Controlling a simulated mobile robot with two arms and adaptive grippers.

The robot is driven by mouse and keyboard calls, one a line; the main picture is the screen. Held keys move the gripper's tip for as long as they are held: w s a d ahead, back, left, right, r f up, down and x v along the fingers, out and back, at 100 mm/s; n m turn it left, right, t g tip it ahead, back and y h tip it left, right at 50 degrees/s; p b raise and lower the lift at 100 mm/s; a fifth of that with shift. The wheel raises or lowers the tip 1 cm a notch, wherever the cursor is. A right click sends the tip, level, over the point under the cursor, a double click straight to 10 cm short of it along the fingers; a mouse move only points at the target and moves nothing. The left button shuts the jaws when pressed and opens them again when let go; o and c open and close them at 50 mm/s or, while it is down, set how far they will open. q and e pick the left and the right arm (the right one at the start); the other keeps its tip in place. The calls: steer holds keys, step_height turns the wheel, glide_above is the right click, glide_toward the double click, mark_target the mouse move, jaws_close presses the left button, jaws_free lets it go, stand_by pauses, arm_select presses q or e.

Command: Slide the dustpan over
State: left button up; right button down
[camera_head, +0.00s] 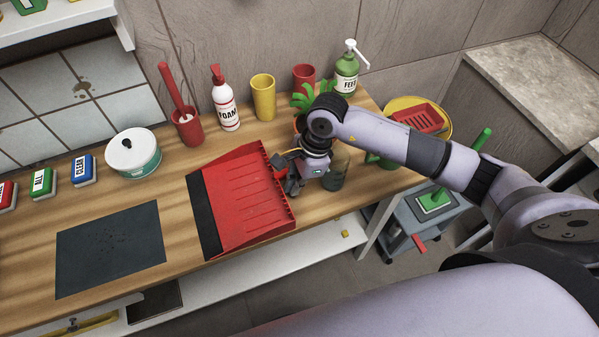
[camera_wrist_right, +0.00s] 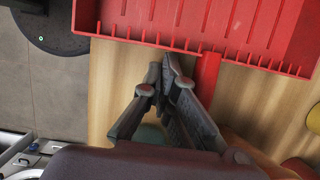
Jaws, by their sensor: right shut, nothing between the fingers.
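The red dustpan (camera_head: 245,200) lies on the wooden counter (camera_head: 185,145), its black lip on the left and its toothed edge on the right. In the right wrist view the dustpan (camera_wrist_right: 210,28) fills the top, with a short red handle (camera_wrist_right: 206,75) pointing toward the gripper. My right gripper (camera_head: 288,182) is at the dustpan's right edge in the head view. Its fingertips (camera_wrist_right: 168,65) are together and empty, beside the handle. I cannot tell whether they touch the dustpan. My left gripper is not in view.
A dark square mat (camera_head: 110,248) lies left of the dustpan. A white pot (camera_head: 133,158), a foam bottle (camera_head: 225,105) and a yellow cup (camera_head: 262,97) stand behind. The front counter edge is near the dustpan.

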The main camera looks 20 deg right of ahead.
mark_target(233, 214)
steer(key=shift+f, duration=0.15)
steer(key=shift+a, duration=0.1)
steer(key=a+b, duration=0.3)
steer(key=a, duration=0.3)
steer(key=a+b, duration=0.3)
steer(key=a, duration=0.4)
steer(key=shift+w+a+f+b, duration=0.1)
steer(key=shift+a+f+b, duration=0.1)
steer(key=shift+a+b, duration=0.1)
steer(key=shift+a+r, duration=0.1)
steer(key=shift+a, duration=0.15)
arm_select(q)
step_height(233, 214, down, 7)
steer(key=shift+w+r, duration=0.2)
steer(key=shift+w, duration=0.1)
arm_select(e)
steer(key=shift+a+r, duration=0.1)
steer(key=shift+a, duration=0.05)
